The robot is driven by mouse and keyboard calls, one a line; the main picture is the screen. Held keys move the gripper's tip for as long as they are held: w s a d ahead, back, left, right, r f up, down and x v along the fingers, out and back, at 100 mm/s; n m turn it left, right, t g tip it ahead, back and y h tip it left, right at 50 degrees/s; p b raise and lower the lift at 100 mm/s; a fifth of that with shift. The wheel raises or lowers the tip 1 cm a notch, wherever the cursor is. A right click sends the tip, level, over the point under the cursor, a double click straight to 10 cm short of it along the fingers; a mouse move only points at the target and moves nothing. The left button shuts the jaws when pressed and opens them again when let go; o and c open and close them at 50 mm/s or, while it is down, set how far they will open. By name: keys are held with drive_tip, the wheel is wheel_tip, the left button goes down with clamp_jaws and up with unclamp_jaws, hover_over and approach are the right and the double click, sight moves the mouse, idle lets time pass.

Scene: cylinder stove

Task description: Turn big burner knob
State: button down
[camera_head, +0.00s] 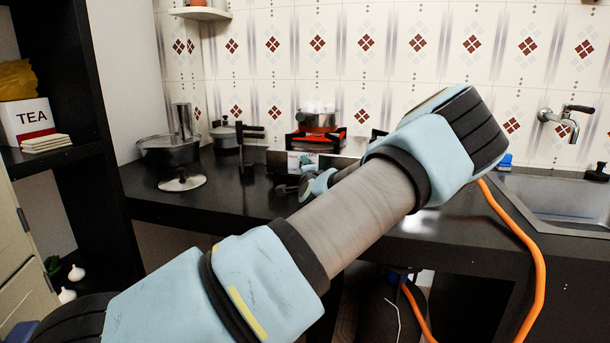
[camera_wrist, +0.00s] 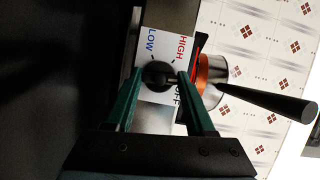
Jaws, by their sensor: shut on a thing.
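In the wrist view, the round black burner knob (camera_wrist: 158,72) sits on a white panel (camera_wrist: 154,44) with the words LOW, HIGH and OFF around it. My gripper (camera_wrist: 160,80) has its two green fingers on either side of the knob and is shut on it. In the head view, my arm crosses the middle of the picture and hides most of the gripper and the knob. The stove (camera_head: 299,137) shows red and black behind, with a metal pot (camera_head: 317,122) on top.
A dark pot (camera_head: 168,152), a lid (camera_head: 182,183) and another pot (camera_head: 224,136) stand on the black counter at left. A sink (camera_head: 565,205) with a tap (camera_head: 562,116) is at right. A pan handle (camera_wrist: 268,102) extends right in the wrist view.

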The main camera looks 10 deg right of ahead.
drive_tip(key=shift+f+m+t+b, duration=0.1)
drive_tip(key=shift+m+t+b, duration=0.25)
drive_tip(key=shift+m, duration=0.15)
idle(0.3)
drive_tip(key=shift+c, duration=1.2)
unclamp_jaws()
drive_tip(key=s, duration=0.7)
drive_tip(key=s+a+b, duration=0.1)
drive_tip(key=s, duration=0.2)
drive_tip(key=shift+s+a, duration=0.1)
drive_tip(key=shift+s, duration=0.3)
